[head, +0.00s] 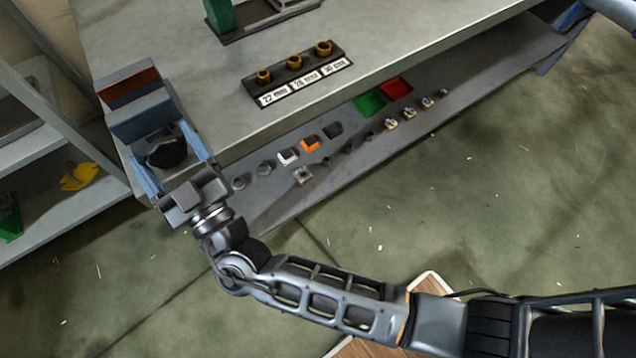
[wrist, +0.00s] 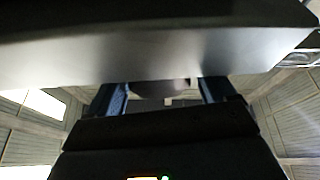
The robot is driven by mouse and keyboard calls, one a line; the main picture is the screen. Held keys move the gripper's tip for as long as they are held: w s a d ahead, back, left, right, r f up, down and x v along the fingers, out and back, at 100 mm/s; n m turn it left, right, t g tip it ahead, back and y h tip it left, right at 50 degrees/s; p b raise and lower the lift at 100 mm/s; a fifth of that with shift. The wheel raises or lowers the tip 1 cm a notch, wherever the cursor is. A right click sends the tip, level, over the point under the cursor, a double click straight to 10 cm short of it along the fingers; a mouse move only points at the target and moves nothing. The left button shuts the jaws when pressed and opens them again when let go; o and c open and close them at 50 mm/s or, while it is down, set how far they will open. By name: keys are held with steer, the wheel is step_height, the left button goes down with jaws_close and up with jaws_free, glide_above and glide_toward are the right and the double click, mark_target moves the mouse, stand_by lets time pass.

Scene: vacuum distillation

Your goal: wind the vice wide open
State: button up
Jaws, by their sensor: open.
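The vice (head: 140,116) is a blue-grey block at the left corner of the bench, with a reddish-brown band across its top. I cannot tell how wide its jaws stand. A dark faceted knob (head: 166,153) is on its near side. My gripper (head: 172,158) is open, its two blue fingers on either side of the knob. In the wrist view the fingers (wrist: 162,92) reach out on both sides of a rounded grey shape, probably the knob. A large grey surface above hides much there. I cannot tell whether the fingers touch the knob.
The bench (head: 210,90) carries a black rack (head: 297,76) with brass pieces and size labels. The shelf below holds a green bin (head: 369,103), a red bin (head: 397,88) and several small parts. Another shelf unit (head: 50,140) stands at the left. The floor at right is clear.

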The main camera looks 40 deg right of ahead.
steer(key=shift+w+r+m+h+p, duration=0.15)
steer(key=shift+r+m+h+p, duration=0.25)
steer(key=shift+m+p, duration=0.6)
steer(key=f+b+v, duration=0.1)
steer(key=b+v, duration=0.2)
steer(key=v, duration=0.5)
steer(key=s+d+f+g+h+p, duration=0.25)
steer(key=s+d+f+g, duration=0.45)
steer(key=d, duration=0.5)
steer(key=s+d+n+g+y+p, duration=0.1)
steer(key=s+d, duration=0.4)
steer(key=s, duration=0.6)
steer(key=shift+f+g+y+p, duration=0.15)
steer(key=shift+g+y+p, duration=0.5)
steer(key=shift+g+y, duration=0.25)
steer(key=shift+s+d, duration=0.1)
steer(key=shift+s, duration=0.05)
